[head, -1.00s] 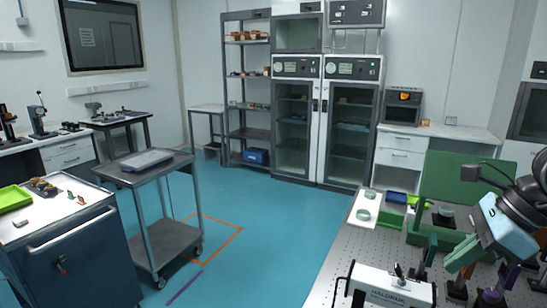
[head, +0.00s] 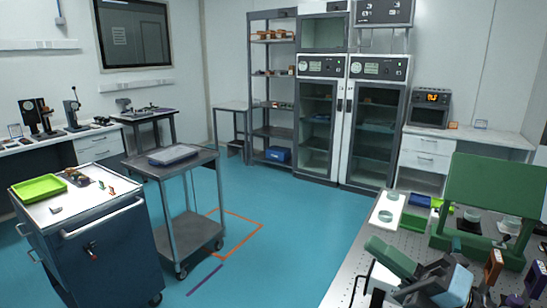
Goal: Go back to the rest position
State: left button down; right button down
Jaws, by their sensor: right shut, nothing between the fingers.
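My right gripper (head: 384,252) shows at the lower right of the head view, over the near part of the grey perforated optical table (head: 345,285). Its green fingers point up and to the left, shut with nothing held. The blue and dark wrist is behind them at the bottom edge. My left gripper is not in view.
A green panel and stand (head: 495,190) is at the table's right, with a white plate holding round dishes (head: 388,206) beside it. Orange and dark mounts (head: 493,266) stand right of the gripper. A grey cart (head: 190,225) and blue cabinet (head: 100,250) stand left. Blue floor (head: 290,240) is clear between.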

jog(key=w+d+f+m+t+h, duration=0.1)
jog(key=d+f+m+t+h, duration=0.3)
jog(key=m+h, duration=0.45)
jog(key=w+d+f+m+t+h, duration=0.1)
jog(key=d+f+m+t+h, duration=0.4)
jog(key=m, duration=0.6)
jog(key=s+d+f+m+g+h, duration=0.1)
jog(key=s+f+m+g+h, duration=0.2)
jog(key=f, duration=0.4)
jog(key=s+f+m+g+h, duration=0.2)
jog(key=f+m+g+h, duration=0.2)
jog(key=f, duration=0.4)
jog(key=s+a+f+m+g+y, duration=0.1)
jog(key=s+f+m+g, duration=0.1)
jog(key=s+f+g, duration=0.45)
jog(key=s+a+f+m+g, duration=0.15)
jog(key=s+f, duration=0.25)
jog(key=s, duration=0.5)
jog(key=s+a+f+m+g+y, duration=0.1)
jog(key=s+f+m+g, duration=0.1)
jog(key=s+f+g, duration=0.45)
jog(key=w+a+f+t+y, duration=0.1)
jog(key=w+a+f+t, duration=0.1)
jog(key=w+f+t, duration=0.3)
jog(key=shift+a+f+n+t, duration=0.15)
jog(key=shift+f+n+t, duration=0.15)
jog(key=shift+f+t, duration=1.5)
jog(key=shift+r+t, duration=0.35)
jog(key=shift+r, duration=0.1)
